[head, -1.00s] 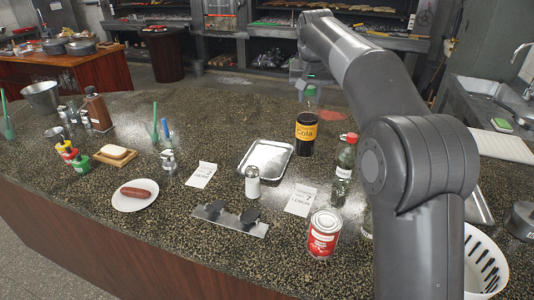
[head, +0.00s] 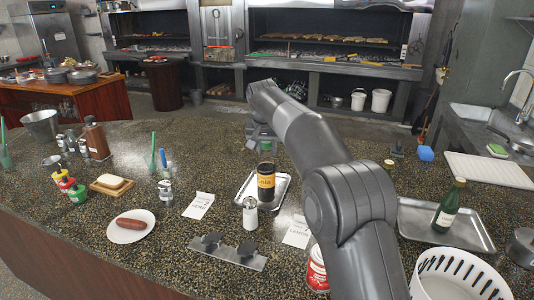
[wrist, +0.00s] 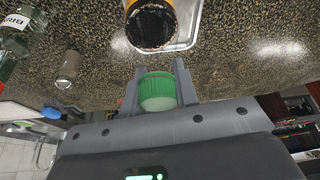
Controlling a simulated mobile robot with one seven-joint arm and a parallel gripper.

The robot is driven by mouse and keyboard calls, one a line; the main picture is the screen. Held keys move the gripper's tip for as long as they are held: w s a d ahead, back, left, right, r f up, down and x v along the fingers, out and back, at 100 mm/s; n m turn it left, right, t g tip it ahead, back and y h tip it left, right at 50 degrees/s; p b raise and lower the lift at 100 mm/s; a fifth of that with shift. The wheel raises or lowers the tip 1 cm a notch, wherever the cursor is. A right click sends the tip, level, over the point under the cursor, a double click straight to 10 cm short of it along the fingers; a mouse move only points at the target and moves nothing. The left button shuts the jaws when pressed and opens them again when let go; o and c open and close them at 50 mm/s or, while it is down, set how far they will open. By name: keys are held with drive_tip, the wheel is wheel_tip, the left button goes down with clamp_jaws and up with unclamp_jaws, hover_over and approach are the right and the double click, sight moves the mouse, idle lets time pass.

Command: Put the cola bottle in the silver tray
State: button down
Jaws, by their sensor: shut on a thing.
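My arm hides part of the counter to the right of the tray.
A salt shaker (head: 250,213) stands close in front of the tray. A metal plate with black knobs (head: 228,251) and a red can (head: 317,270) are nearer. A larger metal tray (head: 415,218) with a green bottle (head: 446,208) and a white basket (head: 460,275) lie right.

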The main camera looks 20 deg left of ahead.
sight(265, 171)
drive_tip(key=shift+f, duration=1)
drive_tip(key=c, duration=1.1)
unclamp_jaws()
drive_tip(key=v, duration=1.2)
drive_tip(key=shift+d, duration=0.1)
